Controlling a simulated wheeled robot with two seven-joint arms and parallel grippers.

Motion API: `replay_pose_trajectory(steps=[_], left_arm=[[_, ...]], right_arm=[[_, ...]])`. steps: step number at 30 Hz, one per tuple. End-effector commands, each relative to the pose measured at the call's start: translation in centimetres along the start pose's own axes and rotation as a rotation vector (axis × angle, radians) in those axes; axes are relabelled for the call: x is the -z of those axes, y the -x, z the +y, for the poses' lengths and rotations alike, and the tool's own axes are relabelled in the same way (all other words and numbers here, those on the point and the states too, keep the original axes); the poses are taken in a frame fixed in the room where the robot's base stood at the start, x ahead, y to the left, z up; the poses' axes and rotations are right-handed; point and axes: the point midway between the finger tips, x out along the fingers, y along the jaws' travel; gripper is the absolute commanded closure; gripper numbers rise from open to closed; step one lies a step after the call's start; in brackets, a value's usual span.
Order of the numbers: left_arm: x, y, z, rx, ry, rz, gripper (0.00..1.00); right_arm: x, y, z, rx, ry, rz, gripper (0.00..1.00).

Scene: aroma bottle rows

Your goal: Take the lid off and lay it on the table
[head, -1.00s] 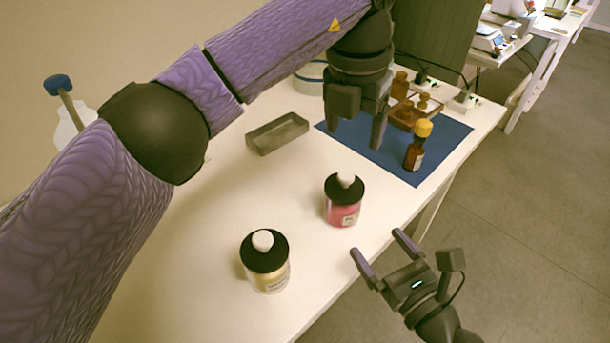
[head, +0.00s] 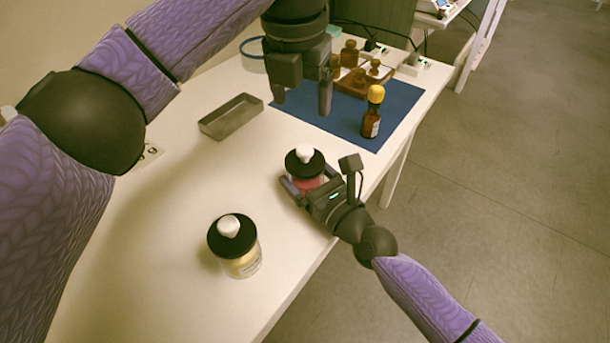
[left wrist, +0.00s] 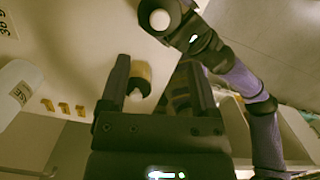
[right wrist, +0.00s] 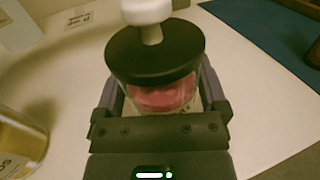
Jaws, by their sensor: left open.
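A jar with pink contents (head: 309,186), a black lid (head: 304,163) and a white knob stands upright on the white table. My right gripper (head: 303,188) is low at this jar, one finger on each side of its body below the lid. In the right wrist view the jar (right wrist: 160,97) fills most of the space between the fingers; whether they press on it is unclear. A second jar with yellow contents (head: 243,262) also has a black lid (head: 232,235) and stands closer to me. My left gripper (head: 302,103) is open and empty above the table near the blue mat.
A grey tray (head: 231,117) lies left of the blue mat (head: 402,105).

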Motion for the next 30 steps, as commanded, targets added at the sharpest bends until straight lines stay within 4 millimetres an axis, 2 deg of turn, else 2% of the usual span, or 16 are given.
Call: replay_pose_trajectory(steps=[1, 2, 12, 17, 19, 21, 23, 24, 26, 27, 30], left_arm=[[0.0, 0.0, 0.0, 0.0, 0.0, 0.0, 0.21], [0.0, 0.0, 0.0, 0.0, 0.0, 0.0, 0.21], [0.0, 0.0, 0.0, 0.0, 0.0, 0.0, 0.21], [-0.1, 0.0, -0.2, 0.012, -0.005, -0.004, 0.22], [-0.3, 0.2, -1.3, 0.082, -0.033, -0.03, 0.22], [-0.9, 0.9, -3.8, 0.246, -0.081, -0.086, 0.22], [-1.3, 2.4, -6.9, 0.456, -0.118, -0.152, 0.22], [-1.6, 4.1, -9.1, 0.62, -0.124, -0.2, 0.22], [-1.9, 7.3, -11.8, 0.872, -0.095, -0.267, 0.22], [-2.3, 9.7, -13.0, 1.034, -0.048, -0.309, 0.22], [-3.9, 15.7, -13.7, 1.398, 0.171, -0.393, 0.22]], right_arm=[[0.0, 0.0, 0.0, 0.0, 0.0, 0.0, 0.21], [0.0, 0.0, 0.0, 0.0, 0.0, 0.0, 0.28], [0.0, 0.0, 0.0, 0.0, 0.0, 0.001, 1.0], [0.0, 0.0, 0.0, 0.0, 0.0, 0.001, 1.0], [0.0, 0.1, 0.0, 0.0, 0.0, 0.001, 1.0], [0.1, 0.1, 0.0, 0.0, 0.0, 0.001, 1.0], [0.1, 0.1, 0.0, 0.0, 0.0, 0.001, 1.0], [0.1, 0.1, 0.0, 0.0, 0.0, 0.001, 1.0], [0.1, 0.1, 0.0, 0.0, 0.0, 0.001, 1.0], [0.1, 0.1, 0.0, 0.0, 0.0, 0.001, 1.0], [0.1, 0.1, 0.0, 0.0, -0.001, 0.001, 1.0]])
